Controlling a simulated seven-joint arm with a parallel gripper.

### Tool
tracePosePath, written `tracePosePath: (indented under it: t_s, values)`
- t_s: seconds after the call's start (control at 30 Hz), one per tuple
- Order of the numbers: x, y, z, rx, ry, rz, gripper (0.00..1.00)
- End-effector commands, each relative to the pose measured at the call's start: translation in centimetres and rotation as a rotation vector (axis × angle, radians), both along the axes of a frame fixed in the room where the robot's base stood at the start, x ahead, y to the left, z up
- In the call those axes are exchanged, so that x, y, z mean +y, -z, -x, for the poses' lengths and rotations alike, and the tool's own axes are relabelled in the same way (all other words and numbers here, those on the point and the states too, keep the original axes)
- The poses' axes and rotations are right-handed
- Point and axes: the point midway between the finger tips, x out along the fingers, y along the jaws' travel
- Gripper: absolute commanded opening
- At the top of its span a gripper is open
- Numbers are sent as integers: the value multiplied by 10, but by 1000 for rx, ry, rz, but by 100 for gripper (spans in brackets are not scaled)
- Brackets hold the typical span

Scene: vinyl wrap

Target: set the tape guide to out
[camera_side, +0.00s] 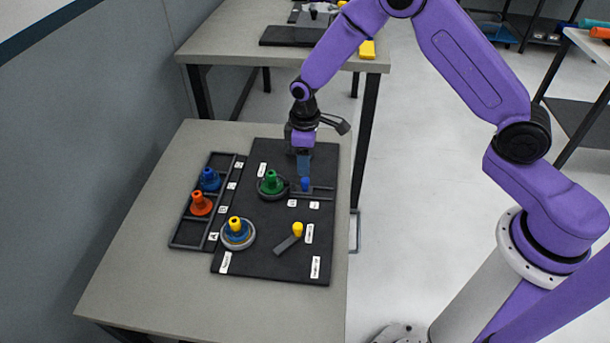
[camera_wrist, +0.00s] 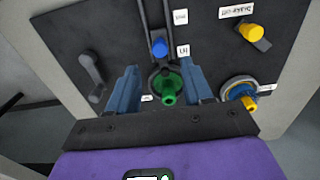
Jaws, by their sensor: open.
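The tape guide appears to be the small blue knob (camera_side: 305,184) on a narrow dark slotted track (camera_side: 322,192) on the black panel. In the wrist view the blue knob (camera_wrist: 158,47) stands upright in the slot, beside a small white label (camera_wrist: 183,50) that seems to read IN. A second white label (camera_wrist: 181,17), too small to read surely, lies farther along the slot. My gripper (camera_side: 304,172) is open and points down just above and behind the blue knob. In the wrist view the gripper's fingers (camera_wrist: 162,88) are apart, with the knob beyond their tips.
A green knob (camera_side: 271,182) on a round base is close left of the track. A yellow-topped spool (camera_side: 236,230) and a yellow-tipped lever (camera_side: 290,241) sit nearer the front. A rack (camera_side: 187,246) holds blue and orange pieces. A dark lever (camera_wrist: 92,72) shows in the wrist view.

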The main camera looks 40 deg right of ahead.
Motion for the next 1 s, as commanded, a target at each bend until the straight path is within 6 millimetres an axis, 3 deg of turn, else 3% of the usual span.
tracePosePath:
  t_s: [0.2,0.4,0.8,0.83,0.97,1.0]
  values:
    - [-1,38,1,3,1,1,50]
    - [0,58,0,0,0,0,50]
    - [0,64,0,0,0,0,50]
    - [0,64,0,0,0,0,47]
    - [0,64,0,0,0,0,5]
    - [0,64,0,0,0,0,0]
